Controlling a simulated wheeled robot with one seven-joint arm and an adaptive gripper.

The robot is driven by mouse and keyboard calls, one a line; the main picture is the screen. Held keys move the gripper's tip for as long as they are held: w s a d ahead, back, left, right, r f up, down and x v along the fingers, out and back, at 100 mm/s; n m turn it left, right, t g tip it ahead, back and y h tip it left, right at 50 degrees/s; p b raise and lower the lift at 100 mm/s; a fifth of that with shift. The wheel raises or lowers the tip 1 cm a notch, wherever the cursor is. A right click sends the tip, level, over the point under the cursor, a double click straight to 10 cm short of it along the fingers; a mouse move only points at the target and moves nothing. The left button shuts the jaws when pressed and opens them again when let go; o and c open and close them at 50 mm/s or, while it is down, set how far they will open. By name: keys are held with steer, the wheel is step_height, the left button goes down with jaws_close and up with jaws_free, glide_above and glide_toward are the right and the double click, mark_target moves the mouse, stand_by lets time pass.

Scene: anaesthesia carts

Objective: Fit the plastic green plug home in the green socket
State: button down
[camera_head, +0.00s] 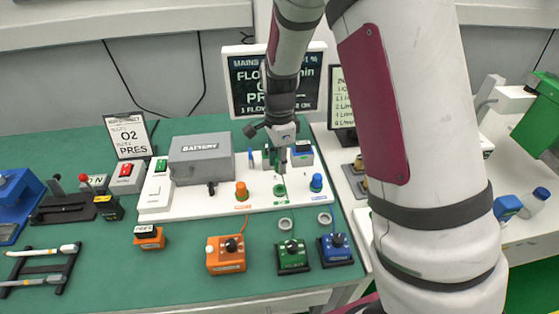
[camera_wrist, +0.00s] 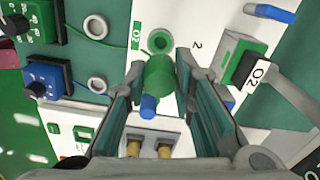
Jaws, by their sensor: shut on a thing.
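My gripper (camera_wrist: 161,78) is shut on the green plug (camera_wrist: 158,74), a short green cylinder between its fingertips in the wrist view. The green socket (camera_wrist: 157,42), a green ring with a dark middle, lies just beyond the plug on the white panel. The plug appears apart from the socket; its exact height above the panel is unclear. In the head view my gripper (camera_head: 282,163) hangs over the panel, behind the green socket (camera_head: 280,190), and the plug is hard to make out.
An orange fitting (camera_head: 242,191) and a blue fitting (camera_head: 316,183) flank the socket. Green (camera_head: 292,257) and blue (camera_head: 336,249) knob boxes stand in front. A grey battery box (camera_head: 200,158) is at left; a monitor (camera_head: 247,75) stands behind.

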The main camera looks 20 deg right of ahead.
steer(key=shift+f+b, duration=0.85)
steer(key=shift+f, duration=2.05)
steer(key=shift+f, duration=1.05)
steer(key=c, duration=1.3)
jaws_free()
steer(key=shift+r, duration=0.1)
step_height(320, 180, up, 11)
steer(key=shift+f, duration=0.2)
steer(key=shift+r, duration=0.6)
